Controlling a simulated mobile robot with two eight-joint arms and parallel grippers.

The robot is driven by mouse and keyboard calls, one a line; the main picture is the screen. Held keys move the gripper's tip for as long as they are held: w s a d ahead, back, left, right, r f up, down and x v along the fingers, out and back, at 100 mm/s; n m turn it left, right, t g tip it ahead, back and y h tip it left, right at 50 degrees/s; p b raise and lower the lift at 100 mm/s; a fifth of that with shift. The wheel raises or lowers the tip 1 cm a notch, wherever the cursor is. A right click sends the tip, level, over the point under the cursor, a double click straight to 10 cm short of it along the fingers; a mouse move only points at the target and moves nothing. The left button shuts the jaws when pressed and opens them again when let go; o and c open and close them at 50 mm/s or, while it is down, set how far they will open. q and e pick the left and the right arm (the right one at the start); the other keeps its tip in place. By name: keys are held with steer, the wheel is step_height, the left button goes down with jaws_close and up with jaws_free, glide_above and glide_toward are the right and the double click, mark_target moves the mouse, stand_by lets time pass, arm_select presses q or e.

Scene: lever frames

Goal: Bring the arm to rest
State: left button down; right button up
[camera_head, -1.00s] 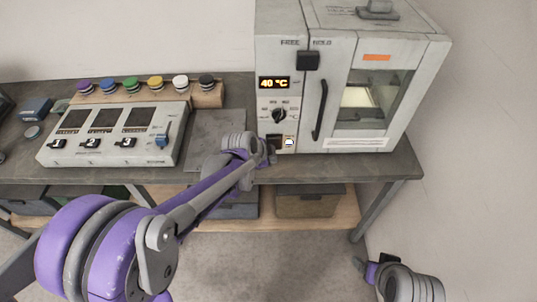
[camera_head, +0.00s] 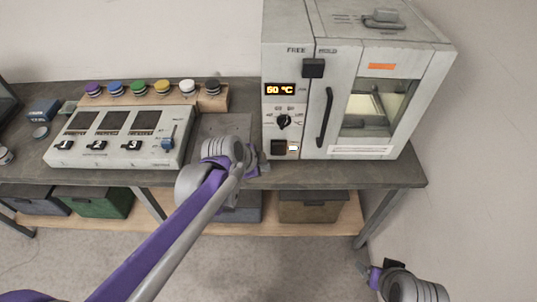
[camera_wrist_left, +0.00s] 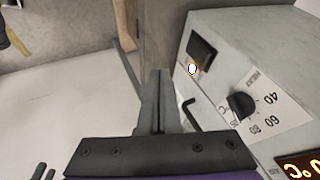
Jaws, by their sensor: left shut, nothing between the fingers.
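My left gripper (camera_head: 256,168) is in front of the table edge, just left of the oven's lower left corner. In the left wrist view its two dark fingers (camera_wrist_left: 156,105) are shut together and empty, beside the oven's front panel and apart from the knob. The grey oven (camera_head: 288,220) is not touched as far as I can see. My right gripper (camera_head: 367,270) shows small at the lower right; its fingers are too small to judge.
The oven's display (camera_head: 283,89) reads 60 °C above a black knob (camera_head: 284,122) and a dark switch (camera_head: 278,148). A control box (camera_head: 120,148) with three screens and a row of coloured buttons (camera_head: 138,88) stand left. Bins (camera_head: 308,207) sit on the lower shelf.

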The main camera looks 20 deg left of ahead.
arm_select(q)
steer(key=s+a+f+n+y, duration=0.1)
steer(key=s+n, duration=0.5)
steer(key=s, duration=0.3)
steer(key=s+a+f+n+g+y, duration=0.1)
steer(key=s+n, duration=0.6)
steer(key=s, duration=0.3)
steer(key=shift+s+f+n+y, duration=0.2)
steer(key=shift+f+n+y, duration=0.1)
steer(key=shift+f+y, duration=0.1)
